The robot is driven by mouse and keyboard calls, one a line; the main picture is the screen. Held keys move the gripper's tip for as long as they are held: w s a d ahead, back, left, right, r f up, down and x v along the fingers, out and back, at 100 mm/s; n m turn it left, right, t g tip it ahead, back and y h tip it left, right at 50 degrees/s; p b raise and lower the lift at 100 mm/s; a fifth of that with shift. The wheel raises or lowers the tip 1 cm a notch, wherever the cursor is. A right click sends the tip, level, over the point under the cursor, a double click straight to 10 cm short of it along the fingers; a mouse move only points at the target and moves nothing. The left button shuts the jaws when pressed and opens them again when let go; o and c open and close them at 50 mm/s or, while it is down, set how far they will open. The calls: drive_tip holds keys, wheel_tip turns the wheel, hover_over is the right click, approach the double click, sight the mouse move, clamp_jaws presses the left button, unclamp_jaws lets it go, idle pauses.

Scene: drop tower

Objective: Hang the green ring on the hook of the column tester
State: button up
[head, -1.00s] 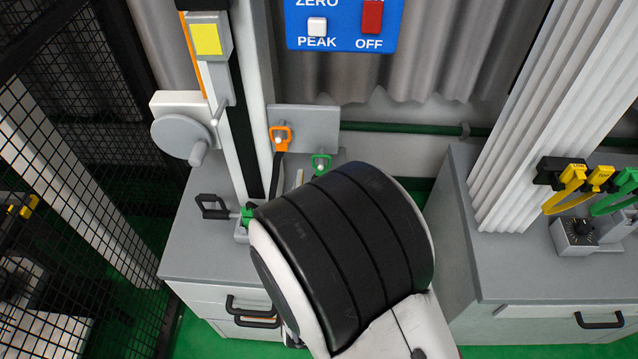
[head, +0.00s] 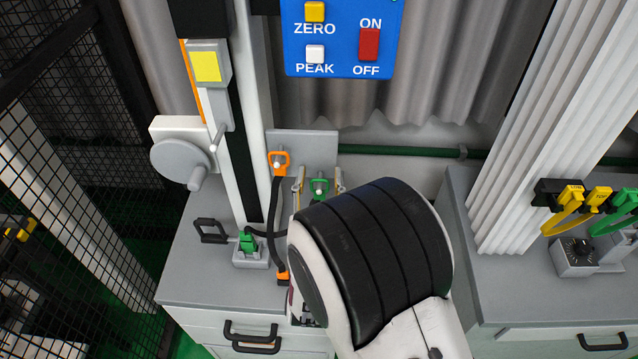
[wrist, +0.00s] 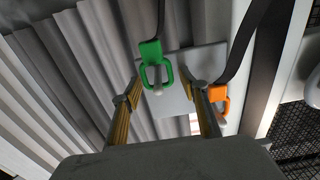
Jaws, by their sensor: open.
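The green ring (head: 319,187) hangs on a peg of a grey plate behind the bench; it also shows in the wrist view (wrist: 157,75) with a dark strap. My gripper (head: 319,181) is open, its two fingers on either side of the green ring. The wrist view shows the fingers (wrist: 164,92) spread wide, with a gap to the ring on both sides. The column tester (head: 236,130) stands to the left, with a grey carriage bearing a yellow label (head: 207,67). A small grey rod (head: 217,136), possibly the hook, sticks out at the carriage's lower end.
An orange ring (head: 279,162) hangs on the same plate, close to my gripper's left finger. A handwheel (head: 180,160) juts from the column's left. A green clip (head: 248,242) sits at its foot. A blue panel (head: 342,40) is above; a mesh fence (head: 60,150) is left.

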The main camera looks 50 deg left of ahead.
drive_tip(key=c, duration=1.1)
drive_tip(key=o, duration=0.4)
drive_tip(key=shift+r, duration=0.8)
idle(0.4)
drive_tip(key=shift+v, duration=2.9)
drive_tip(key=shift+r, duration=0.55)
idle(0.9)
drive_tip(key=shift+o, duration=0.4)
drive_tip(key=o, duration=0.5)
